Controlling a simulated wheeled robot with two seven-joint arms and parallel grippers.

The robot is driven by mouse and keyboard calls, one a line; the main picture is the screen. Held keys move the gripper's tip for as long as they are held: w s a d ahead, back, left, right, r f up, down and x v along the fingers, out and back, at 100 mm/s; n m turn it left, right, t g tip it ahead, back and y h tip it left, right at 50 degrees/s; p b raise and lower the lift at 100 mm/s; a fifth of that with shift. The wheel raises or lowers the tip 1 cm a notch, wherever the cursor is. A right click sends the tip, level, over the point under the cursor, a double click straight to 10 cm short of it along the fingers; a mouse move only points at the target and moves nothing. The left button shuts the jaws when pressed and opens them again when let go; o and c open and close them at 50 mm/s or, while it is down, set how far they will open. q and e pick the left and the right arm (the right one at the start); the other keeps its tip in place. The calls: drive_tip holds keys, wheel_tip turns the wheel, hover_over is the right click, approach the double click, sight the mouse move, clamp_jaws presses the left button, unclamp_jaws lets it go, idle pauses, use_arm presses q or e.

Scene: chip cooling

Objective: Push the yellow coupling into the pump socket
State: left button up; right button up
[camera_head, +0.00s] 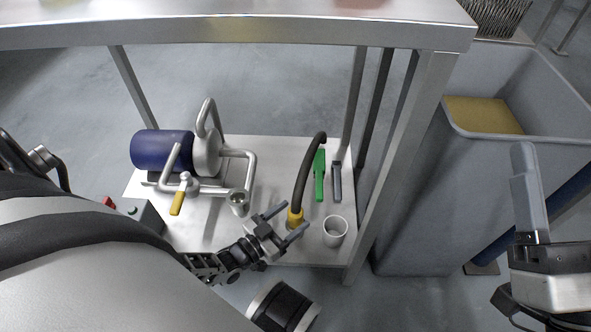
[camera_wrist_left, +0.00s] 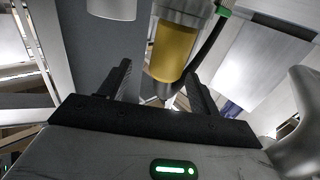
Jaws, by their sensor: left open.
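The yellow coupling (camera_head: 295,217) stands on the low shelf at the end of a dark hose. My left gripper (camera_head: 292,223) is at it, its open fingers on either side. In the left wrist view the yellow coupling (camera_wrist_left: 173,50) shows large beyond and between the spread fingers (camera_wrist_left: 158,82); I cannot tell whether they touch it. The pump socket (camera_head: 239,197) is an open metal ring on the pipework, left of the coupling. The blue pump (camera_head: 160,150) lies behind it at the left. Metallic parts of my right arm show at the right edge; its jaws cannot be made out.
A white cup (camera_head: 335,230) stands close right of the left gripper. A green-handled tool (camera_head: 320,176) and a grey one (camera_head: 337,182) lie behind. A yellow-handled valve (camera_head: 177,203) is on the pipework. The table top (camera_head: 230,33) and its legs enclose the shelf; a grey bin (camera_head: 420,200) stands right.

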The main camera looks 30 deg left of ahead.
sight(301, 208)
use_arm(q)
drive_tip(key=x, duration=0.1)
drive_tip(key=b+x, duration=0.1)
drive_tip(key=x, duration=0.2)
drive_tip(key=shift+w+a+f, duration=0.15)
drive_tip(key=shift+w+a, duration=0.05)
drive_tip(key=shift+w, duration=0.15)
use_arm(e)
drive_tip(key=r+n+y, duration=0.1)
drive_tip(key=s+n+y, duration=0.1)
drive_tip(key=n, duration=0.1)
drive_tip(key=r+n+y, duration=0.1)
drive_tip(key=shift+s+a+r+n+y, duration=0.15)
drive_tip(key=shift+s+r+n+y, duration=0.1)
drive_tip(key=shift+r+n+y, duration=0.1)
use_arm(q)
drive_tip(key=shift+c, duration=0.3)
drive_tip(key=c, duration=1)
drive_tip(key=shift+c, duration=0.7)
